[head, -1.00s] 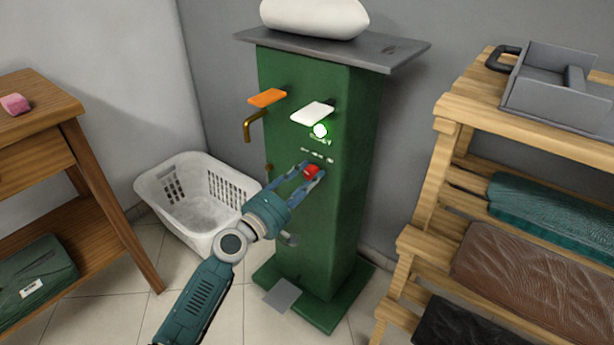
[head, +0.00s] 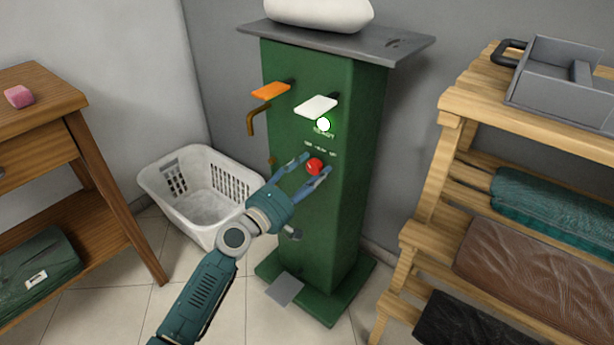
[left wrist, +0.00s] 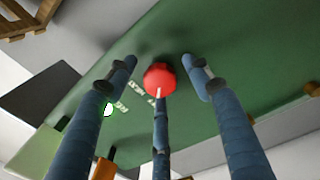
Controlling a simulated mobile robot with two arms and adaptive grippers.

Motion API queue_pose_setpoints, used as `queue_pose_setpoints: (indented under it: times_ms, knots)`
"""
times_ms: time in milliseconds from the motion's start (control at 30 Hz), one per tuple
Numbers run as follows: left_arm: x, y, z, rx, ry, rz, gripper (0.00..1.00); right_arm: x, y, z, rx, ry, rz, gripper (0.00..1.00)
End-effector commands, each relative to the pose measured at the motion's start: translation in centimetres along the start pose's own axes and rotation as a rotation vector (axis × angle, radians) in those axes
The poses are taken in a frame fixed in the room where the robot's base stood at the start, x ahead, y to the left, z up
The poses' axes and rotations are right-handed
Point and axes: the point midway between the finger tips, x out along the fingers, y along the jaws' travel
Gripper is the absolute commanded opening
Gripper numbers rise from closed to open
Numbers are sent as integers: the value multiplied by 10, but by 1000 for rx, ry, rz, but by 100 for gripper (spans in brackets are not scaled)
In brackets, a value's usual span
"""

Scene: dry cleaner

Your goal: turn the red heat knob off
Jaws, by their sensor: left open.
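The red heat knob (head: 314,166) is on the front of the green press column (head: 312,222), below a row of small white marks. My left gripper (head: 316,163) is open, its fingers on either side of the knob. In the left wrist view the red knob (left wrist: 160,79) lies between the spread fingers, with a gap on both sides. A pale line on the knob points toward the bottom of that view. A third finger reaches up to the knob's lower edge; I cannot tell whether it touches. My right gripper is not in view.
A lit white-green lamp (head: 323,125) sits above the knob. An orange lever (head: 271,91) and a white lever (head: 316,107) stick out higher up. A white laundry basket (head: 200,192) stands left of the column, and a wooden shelf (head: 432,180) on the right.

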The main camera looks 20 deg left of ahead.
Motion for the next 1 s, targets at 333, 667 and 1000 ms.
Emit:
queue_pose_setpoints:
  times_ms: [333,667,1000]
  knots:
    - [-56,-2,0,0,-1,-5,51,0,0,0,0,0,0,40]
    - [-111,-2,1,-3,-1,-3,51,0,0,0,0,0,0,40]
    - [-120,-1,1,-1,-2,-2,51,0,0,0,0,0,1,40]
